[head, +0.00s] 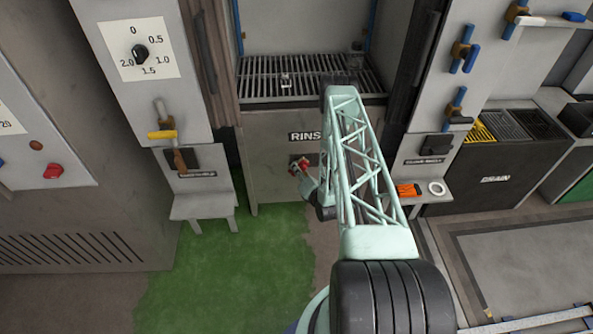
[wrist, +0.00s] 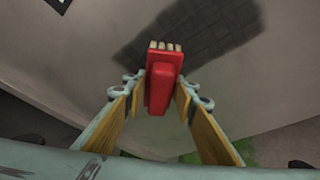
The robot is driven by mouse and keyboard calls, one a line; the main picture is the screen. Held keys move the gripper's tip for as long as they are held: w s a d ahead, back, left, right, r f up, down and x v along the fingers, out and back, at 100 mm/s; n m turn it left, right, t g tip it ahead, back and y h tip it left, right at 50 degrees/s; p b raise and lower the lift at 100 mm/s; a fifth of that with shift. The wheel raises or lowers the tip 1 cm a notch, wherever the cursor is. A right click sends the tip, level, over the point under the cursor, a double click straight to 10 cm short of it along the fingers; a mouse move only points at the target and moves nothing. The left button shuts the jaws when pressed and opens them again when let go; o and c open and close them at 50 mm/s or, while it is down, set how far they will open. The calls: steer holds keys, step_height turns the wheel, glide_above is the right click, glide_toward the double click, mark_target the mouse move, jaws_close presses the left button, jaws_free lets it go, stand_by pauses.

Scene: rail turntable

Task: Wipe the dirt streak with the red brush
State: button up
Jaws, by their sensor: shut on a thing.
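My gripper (head: 304,172) is in front of the grey panel below the RINSE sign. It is shut on the red brush (wrist: 160,84), which lies between its two yellow-padded fingers in the wrist view. The dirt streak (wrist: 205,40) is a dark patch on the panel, running up to the right behind the bristles. I cannot tell whether the bristles touch it. In the head view it is mostly hidden.
A slatted grate (head: 290,76) lies above the panel. A small grey bench (head: 203,204) stands to the left. A shelf (head: 425,192) on the right holds an orange item (head: 407,190) and a white ring (head: 437,188). Green flooring (head: 235,265) lies below.

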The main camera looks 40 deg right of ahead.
mark_target(315, 163)
steer(key=shift+s+d, duration=0.6)
steer(key=shift+d, duration=0.3)
steer(key=shift+d+r, duration=0.1)
steer(key=shift+d, duration=0.05)
steer(key=shift+s+d, duration=0.15)
steer(key=shift+s, duration=0.05)
steer(key=shift+s+d, duration=0.95)
steer(key=shift+d, duration=0.05)
steer(key=shift+d, duration=0.1)
steer(key=shift+s+d, duration=0.5)
steer(key=shift+d, duration=0.2)
steer(key=shift+s+d, duration=0.45)
steer(key=shift+d, duration=0.2)
steer(key=shift+d, duration=0.15)
steer(key=shift+s+d, duration=1.15)
